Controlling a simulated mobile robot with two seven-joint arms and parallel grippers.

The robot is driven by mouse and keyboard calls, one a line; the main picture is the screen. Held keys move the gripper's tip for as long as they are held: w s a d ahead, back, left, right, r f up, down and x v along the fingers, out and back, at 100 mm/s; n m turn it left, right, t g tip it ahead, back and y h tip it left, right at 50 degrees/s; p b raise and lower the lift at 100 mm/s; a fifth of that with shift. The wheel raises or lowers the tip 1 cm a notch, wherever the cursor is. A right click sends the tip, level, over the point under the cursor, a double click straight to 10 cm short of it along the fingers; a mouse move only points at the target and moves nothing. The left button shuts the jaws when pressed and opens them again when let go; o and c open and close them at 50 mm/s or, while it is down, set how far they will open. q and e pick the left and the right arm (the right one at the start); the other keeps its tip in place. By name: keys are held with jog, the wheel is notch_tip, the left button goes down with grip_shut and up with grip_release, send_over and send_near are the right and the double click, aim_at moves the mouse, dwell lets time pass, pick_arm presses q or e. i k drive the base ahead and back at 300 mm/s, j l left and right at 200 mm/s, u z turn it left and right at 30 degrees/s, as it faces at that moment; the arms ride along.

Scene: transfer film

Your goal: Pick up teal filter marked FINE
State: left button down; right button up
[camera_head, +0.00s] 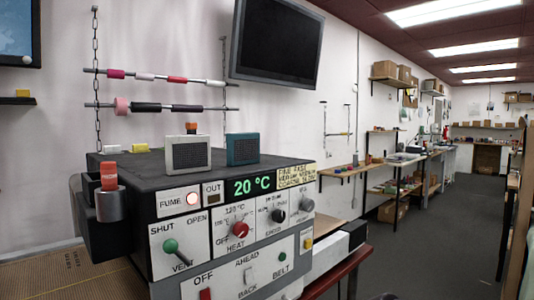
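A teal boxy filter (243,148) with a dark grille face stands upright on the black top of the machine (270,163). No FINE marking can be read on it at this size. A pale grey-white filter (188,154) of similar shape stands just to its left, with a small gap between them. Neither of my grippers is in view.
The machine's front has knobs, levers and a green 20 °C display (251,186). An orange-capped cylinder (109,190) is at its left corner. Rods with rolls (165,106) hang behind. A monitor (277,42) hangs above. A walkway (430,235) is open at right.

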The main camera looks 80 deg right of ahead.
aim_at(243, 149)
jog(key=k+j+z, duration=0.1)
jog(key=z, duration=1.25)
jog(key=i+z, duration=0.1)
jog(key=z, duration=0.4)
jog(key=i+j+z, duration=0.1)
jog(key=z, duration=0.35)
jog(key=u, duration=0.35)
jog(key=l+u, duration=0.2)
jog(key=u, duration=0.15)
jog(key=i+l+u, duration=0.1)
jog(key=u, duration=0.2)
jog(key=l+u, duration=0.85)
jog(key=l, duration=0.3)
jog(key=k+l, duration=0.1)
jog(key=l, duration=0.35)
jog(key=k+l+u, duration=0.1)
jog(key=l, duration=0.3)
